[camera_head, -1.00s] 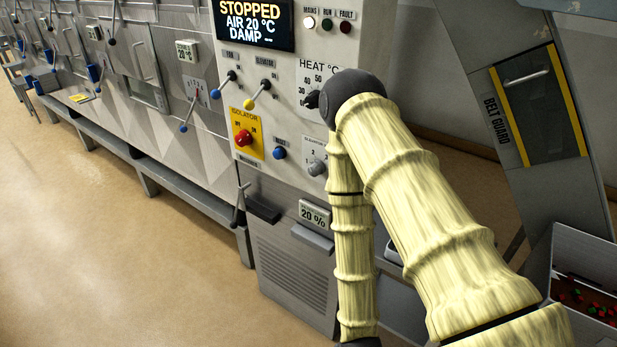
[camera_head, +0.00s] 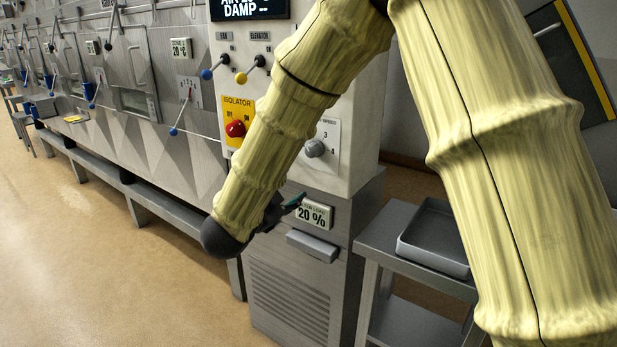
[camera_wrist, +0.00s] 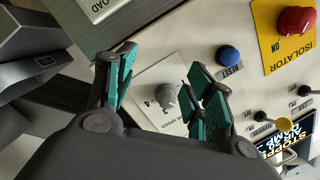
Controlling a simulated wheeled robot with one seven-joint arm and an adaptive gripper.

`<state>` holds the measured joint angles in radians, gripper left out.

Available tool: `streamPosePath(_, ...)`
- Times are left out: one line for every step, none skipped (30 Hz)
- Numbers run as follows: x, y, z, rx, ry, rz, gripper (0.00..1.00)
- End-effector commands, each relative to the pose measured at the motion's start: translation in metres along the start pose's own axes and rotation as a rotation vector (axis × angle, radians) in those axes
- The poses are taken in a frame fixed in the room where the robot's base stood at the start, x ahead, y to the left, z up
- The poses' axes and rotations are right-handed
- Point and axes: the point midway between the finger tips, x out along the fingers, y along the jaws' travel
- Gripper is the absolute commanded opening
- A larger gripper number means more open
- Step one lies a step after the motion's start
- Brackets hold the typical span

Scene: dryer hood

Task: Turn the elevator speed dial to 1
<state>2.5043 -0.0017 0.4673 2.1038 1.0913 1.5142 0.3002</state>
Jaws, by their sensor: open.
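The elevator speed dial (camera_head: 316,148) is a grey round knob on a white plate, low on the right of the control panel. Numbers 3 and 4 show on its plate; my arm covers the plate's left part. I cannot tell where its pointer stands. My gripper (camera_head: 288,205) is below and left of the dial in the head view, mostly hidden by my wrist. In the wrist view my gripper (camera_wrist: 163,78) is open with teal finger pads, and the dial (camera_wrist: 166,96) shows between the two fingers, apart from them. Nothing is held.
The red isolator knob (camera_head: 236,129) on its yellow plate is left of the dial. The blue reset button (camera_wrist: 229,56) sits between them. Blue and yellow ball levers (camera_head: 241,77) are above. A 20 % display (camera_head: 313,215) and a grey handle (camera_head: 312,246) lie below. A tray (camera_head: 436,238) stands right.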

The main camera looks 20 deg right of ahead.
Motion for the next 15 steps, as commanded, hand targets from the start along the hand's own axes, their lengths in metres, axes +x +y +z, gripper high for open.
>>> streamPosePath(-0.005, -0.006, -0.004, 0.051, 0.043, 0.001, 0.53)
streamPosePath(-0.009, -0.012, -0.01, 0.078, 0.067, 0.004, 0.53)
streamPosePath(-0.014, -0.019, -0.018, 0.111, 0.094, 0.009, 0.53)
streamPosePath(-0.018, -0.023, -0.023, 0.132, 0.114, 0.012, 0.53)
streamPosePath(-0.021, -0.027, -0.028, 0.151, 0.13, 0.016, 0.53)
streamPosePath(-0.025, -0.031, -0.033, 0.172, 0.149, 0.02, 0.53)
streamPosePath(-0.028, -0.034, -0.037, 0.187, 0.161, 0.023, 0.53)
streamPosePath(-0.031, -0.036, -0.04, 0.2, 0.171, 0.025, 0.53)
streamPosePath(-0.033, -0.039, -0.044, 0.212, 0.183, 0.028, 0.53)
streamPosePath(-0.035, -0.04, -0.046, 0.22, 0.189, 0.031, 0.53)
streamPosePath(-0.036, -0.042, -0.047, 0.225, 0.193, 0.032, 0.53)
streamPosePath(-0.036, -0.043, -0.049, 0.231, 0.198, 0.033, 0.53)
streamPosePath(-0.035, -0.043, -0.05, 0.233, 0.2, 0.034, 0.53)
streamPosePath(-0.034, -0.043, -0.051, 0.234, 0.201, 0.034, 0.53)
streamPosePath(-0.031, -0.043, -0.052, 0.235, 0.202, 0.035, 0.53)
